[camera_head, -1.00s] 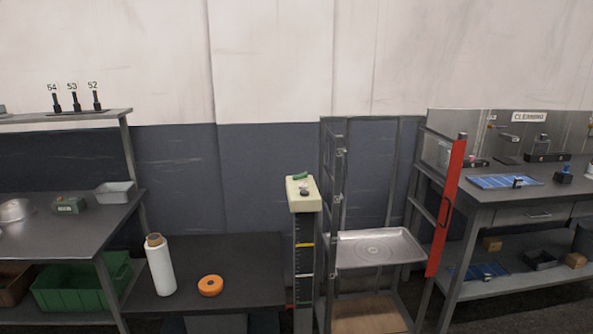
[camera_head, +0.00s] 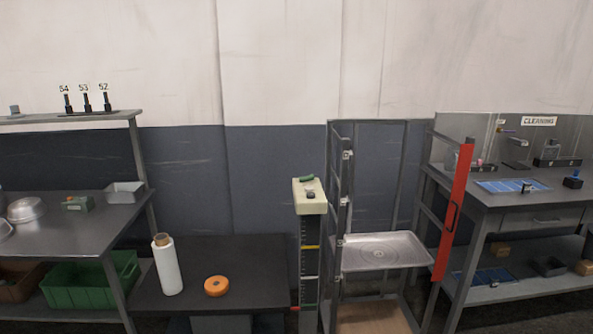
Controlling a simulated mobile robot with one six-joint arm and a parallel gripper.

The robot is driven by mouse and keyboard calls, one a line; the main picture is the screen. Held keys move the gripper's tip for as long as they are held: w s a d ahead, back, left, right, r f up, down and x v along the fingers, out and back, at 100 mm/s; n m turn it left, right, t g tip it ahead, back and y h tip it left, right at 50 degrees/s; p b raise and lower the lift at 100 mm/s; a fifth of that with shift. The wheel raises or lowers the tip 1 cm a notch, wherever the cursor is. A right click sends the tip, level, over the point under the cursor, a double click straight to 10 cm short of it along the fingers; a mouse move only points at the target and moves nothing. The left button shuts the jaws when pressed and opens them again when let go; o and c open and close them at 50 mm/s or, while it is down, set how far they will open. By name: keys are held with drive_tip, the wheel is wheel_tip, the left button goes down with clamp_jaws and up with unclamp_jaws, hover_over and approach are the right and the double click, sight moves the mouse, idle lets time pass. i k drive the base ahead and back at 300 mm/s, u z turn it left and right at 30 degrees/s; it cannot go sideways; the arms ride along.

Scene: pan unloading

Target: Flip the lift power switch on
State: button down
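A cream control box (camera_head: 310,196) tops a dark post (camera_head: 309,262) that carries yellow, white, red and green marks. On the box are a green part (camera_head: 307,179) and a dark knob (camera_head: 311,195). Which of these is the lift power switch, and its position, I cannot tell at this size. The post stands just left of a grey metal frame (camera_head: 334,222) that holds a shallow metal pan (camera_head: 383,251) at mid height. My gripper is not in view.
A red upright bar (camera_head: 455,212) stands at the frame's right. A metal bench (camera_head: 75,225) is left, a cleaning bench (camera_head: 487,206) right.

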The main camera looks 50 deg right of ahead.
sight(302, 179)
drive_tip(key=u, duration=0.25)
drive_tip(key=i, duration=1)
drive_tip(key=u, duration=0.1)
drive_tip(key=k, duration=0.95)
drive_tip(key=z, duration=0.2)
drive_tip(key=i, duration=0.7)
drive_tip(key=u, duration=0.05)
